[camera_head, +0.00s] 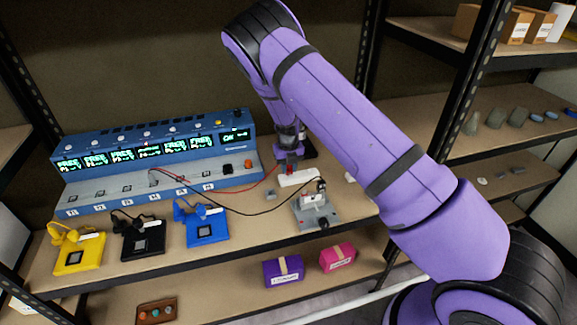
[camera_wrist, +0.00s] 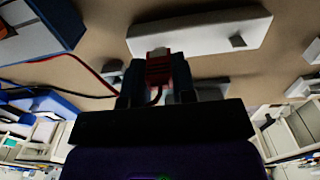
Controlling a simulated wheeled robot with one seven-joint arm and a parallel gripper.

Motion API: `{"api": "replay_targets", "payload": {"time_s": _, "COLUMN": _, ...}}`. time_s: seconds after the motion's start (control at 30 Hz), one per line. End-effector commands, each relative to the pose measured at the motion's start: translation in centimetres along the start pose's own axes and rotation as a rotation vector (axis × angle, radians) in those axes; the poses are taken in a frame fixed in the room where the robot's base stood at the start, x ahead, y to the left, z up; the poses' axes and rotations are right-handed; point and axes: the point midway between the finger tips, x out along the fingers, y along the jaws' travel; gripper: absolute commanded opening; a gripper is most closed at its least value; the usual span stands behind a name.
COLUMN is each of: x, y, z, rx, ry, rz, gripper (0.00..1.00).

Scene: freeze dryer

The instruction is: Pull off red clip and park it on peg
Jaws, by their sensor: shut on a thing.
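My gripper (camera_head: 287,168) is shut on the red clip (camera_wrist: 158,70), which shows between its fingers in the wrist view. A red cable (camera_head: 262,178) runs from the blue machine toward the clip. A white plate (camera_head: 299,178) lies on the shelf just by my fingertips. In the wrist view the same plate (camera_wrist: 190,33) lies just beyond the clip and bears a small grey peg (camera_wrist: 238,41) right of the clip. I cannot tell whether the clip touches the plate. The clip's jaws are partly hidden.
The blue machine (camera_head: 150,145) with lit displays stands at left. Yellow (camera_head: 77,252), black (camera_head: 142,240) and blue (camera_head: 207,228) units line the shelf front. Purple (camera_head: 283,271) and pink boxes (camera_head: 337,257) are below.

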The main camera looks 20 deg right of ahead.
Motion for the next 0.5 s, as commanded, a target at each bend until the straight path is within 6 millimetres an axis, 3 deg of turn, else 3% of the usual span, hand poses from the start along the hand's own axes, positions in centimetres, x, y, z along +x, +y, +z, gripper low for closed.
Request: {"api": "replay_targets", "payload": {"time_s": 0.5, "x": 0.88, "y": -0.01, "z": -0.01, "rx": 0.0, "ry": 0.0, "rz": 0.0, "gripper": 0.03}}
